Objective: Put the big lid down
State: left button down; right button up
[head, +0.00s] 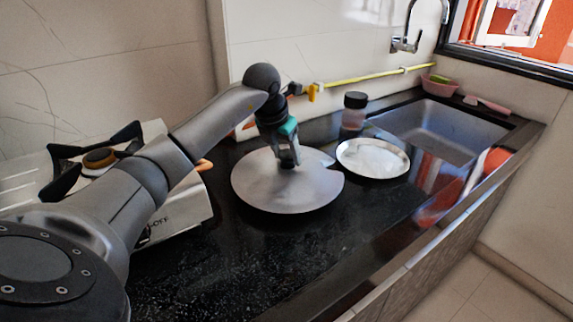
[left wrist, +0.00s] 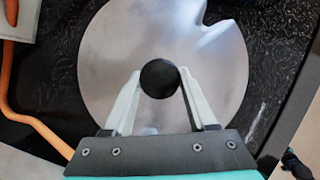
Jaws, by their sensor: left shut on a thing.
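The big lid (head: 260,190) is a wide round metal disc over the black counter, between the stove and a smaller plate. Its black knob (left wrist: 159,78) shows in the left wrist view. My left gripper (head: 287,164) points down at the lid's middle and is shut on the knob. In the left wrist view its two pale fingers (left wrist: 160,95) sit on either side of the knob. I cannot tell whether the lid rests flat on the counter or is slightly above it. My right gripper is not in view in the head view.
A smaller round metal plate (head: 373,158) lies right of the big lid. A clear jar with a dark cap (head: 354,108) stands behind it. The sink (head: 440,130) is farther right. A stove (head: 170,205) with an orange hose is left. The counter (head: 240,260) in front is clear.

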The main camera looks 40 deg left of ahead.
pick_arm(q)
jog(key=shift+f+b, duration=0.3)
jog(key=shift+f, duration=0.95)
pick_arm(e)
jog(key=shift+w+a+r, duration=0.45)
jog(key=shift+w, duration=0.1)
pick_arm(q)
jog(key=shift+c, duration=1)
grip_release()
jog(key=shift+f, duration=0.15)
jog(key=shift+s+r, duration=0.15)
jog(key=shift+r, duration=0.35)
jog(key=p+v, duration=0.3)
jog(key=v, duration=0.8)
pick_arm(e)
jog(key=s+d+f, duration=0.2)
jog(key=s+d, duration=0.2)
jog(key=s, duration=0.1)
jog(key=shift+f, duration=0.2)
pick_arm(q)
jog(key=shift+s, duration=0.1)
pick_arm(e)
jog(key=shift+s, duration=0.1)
